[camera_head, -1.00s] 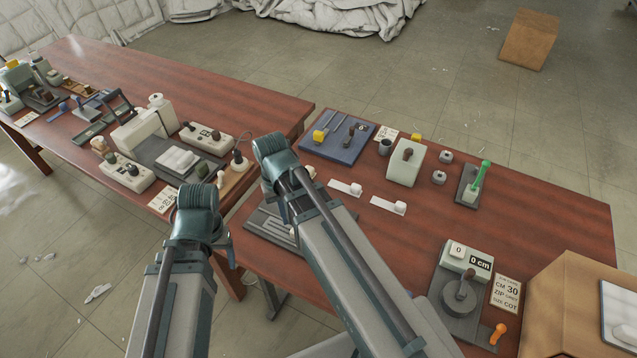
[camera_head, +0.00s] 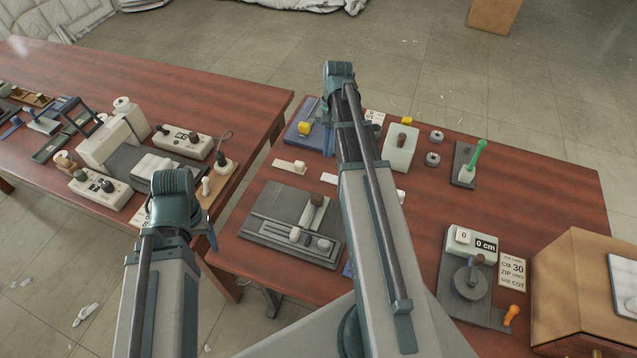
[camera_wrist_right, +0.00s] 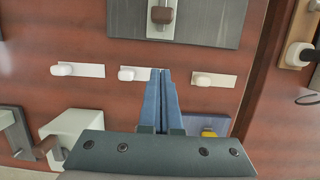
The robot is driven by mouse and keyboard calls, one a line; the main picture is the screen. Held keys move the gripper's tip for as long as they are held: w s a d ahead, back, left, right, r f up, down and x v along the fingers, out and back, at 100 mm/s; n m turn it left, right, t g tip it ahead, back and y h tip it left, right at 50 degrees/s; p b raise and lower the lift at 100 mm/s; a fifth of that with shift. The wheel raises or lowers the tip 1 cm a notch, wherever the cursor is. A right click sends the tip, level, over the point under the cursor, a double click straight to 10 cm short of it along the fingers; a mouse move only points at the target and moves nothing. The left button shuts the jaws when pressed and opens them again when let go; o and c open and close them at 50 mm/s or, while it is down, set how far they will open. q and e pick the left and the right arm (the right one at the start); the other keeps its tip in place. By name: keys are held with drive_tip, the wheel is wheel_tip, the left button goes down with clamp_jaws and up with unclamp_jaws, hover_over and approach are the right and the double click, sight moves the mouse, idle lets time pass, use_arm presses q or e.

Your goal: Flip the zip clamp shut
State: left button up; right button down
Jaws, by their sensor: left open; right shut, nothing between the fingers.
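A grey grooved plate (camera_head: 270,205) lies at the near left of the right table. It carries an upright-looking lever with a brown knob (camera_head: 317,199), which also shows at the top of the right wrist view (camera_wrist_right: 161,15). A blue plate (camera_head: 318,143) with a yellow block is partly hidden by my right arm. I cannot tell for certain which fitting is the zip clamp. My right gripper (camera_wrist_right: 162,72) is shut and empty above the middle white-tabbed strip (camera_wrist_right: 126,74), apart from the lever. My left gripper (camera_head: 212,235) is open, mostly hidden behind its wrist, left of the grey plate.
Strips with white tabs (camera_wrist_right: 213,80) lie between the two plates. A pale box (camera_head: 400,160), a green-handled tool (camera_head: 470,165) and a counter device (camera_head: 470,245) stand further right. A cardboard box (camera_head: 580,260) fills the right corner. A sewing machine (camera_head: 105,145) stands on the left table.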

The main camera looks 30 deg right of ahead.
sight(312, 212)
drive_tip(key=shift+f, duration=0.1)
drive_tip(key=b+x, duration=1)
drive_tip(key=shift+f, duration=0.3)
drive_tip(key=shift+s+a+r, duration=0.15)
drive_tip(key=shift+s+a, duration=0.35)
drive_tip(key=shift+a, duration=0.05)
drive_tip(key=shift+s+a+r, duration=0.2)
drive_tip(key=shift+s+a, duration=0.3)
drive_tip(key=shift+a, duration=0.1)
drive_tip(key=shift+s+a, duration=0.25)
drive_tip(key=shift+a, duration=0.15)
drive_tip(key=s+a, duration=0.4)
drive_tip(key=shift+a, duration=0.2)
drive_tip(key=shift+w+d, duration=0.1)
drive_tip(key=shift+w, duration=0.15)
